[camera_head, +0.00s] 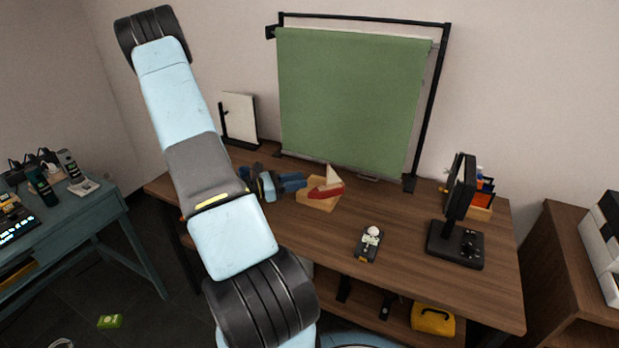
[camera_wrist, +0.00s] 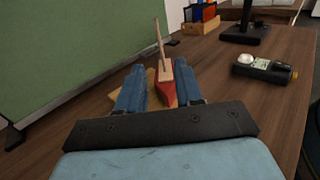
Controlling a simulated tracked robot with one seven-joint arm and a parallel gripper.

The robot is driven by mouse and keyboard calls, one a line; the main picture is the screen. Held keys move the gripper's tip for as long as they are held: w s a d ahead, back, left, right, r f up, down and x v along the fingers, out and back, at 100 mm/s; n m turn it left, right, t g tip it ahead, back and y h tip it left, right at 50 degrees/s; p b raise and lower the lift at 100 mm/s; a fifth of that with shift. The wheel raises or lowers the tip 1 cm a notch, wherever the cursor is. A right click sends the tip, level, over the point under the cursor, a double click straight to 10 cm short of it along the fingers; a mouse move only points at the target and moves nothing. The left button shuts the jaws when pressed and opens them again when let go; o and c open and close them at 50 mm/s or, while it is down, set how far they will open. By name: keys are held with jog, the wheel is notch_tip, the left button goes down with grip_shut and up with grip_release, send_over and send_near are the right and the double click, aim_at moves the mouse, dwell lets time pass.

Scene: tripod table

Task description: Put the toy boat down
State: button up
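The toy boat (camera_head: 326,189) has a red hull and a pale sail. In the head view it is at the fingertips of my gripper (camera_head: 303,181), over a light wooden board (camera_head: 317,202) on the brown table (camera_head: 300,234). In the wrist view the boat (camera_wrist: 167,92) is between the two blue fingers of my gripper (camera_wrist: 160,85), with its mast pointing up. The fingers appear closed on its hull. Whether the hull touches the board is not clear. The board shows only partly behind the fingers.
A green screen (camera_head: 350,100) on a black frame stands behind. A small device with a white ball (camera_head: 370,243) lies front right, and a monitor (camera_head: 459,188) stands farther right. The tabletop between board and device is clear.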

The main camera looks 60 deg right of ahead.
jog(key=shift+w+a, duration=0.3)
jog(key=shift+a, duration=0.05)
jog(key=w+a+r+m+t+y, duration=0.3)
jog(key=a+r+m+y, duration=0.1)
jog(key=a+r, duration=0.6)
jog(key=w+a+r+m+t+y, duration=0.2)
jog(key=a+r+m+t+y, duration=0.25)
jog(key=a+r, duration=0.55)
jog(key=s+a+r+t+y, duration=0.1)
jog(key=a+r+t, duration=0.2)
jog(key=a, duration=0.4)
jog(key=s+a+r+m+t+y, duration=0.1)
jog(key=a+r+t+y, duration=0.1)
jog(key=a, duration=0.6)
jog(key=s+a+r+t+y, duration=0.2)
jog(key=a+r+t, duration=0.2)
jog(key=a+r, duration=0.2)
jog(key=shift+a+t, duration=0.35)
jog(key=shift+a, duration=0.4)
jog(key=shift+m, duration=0.25)
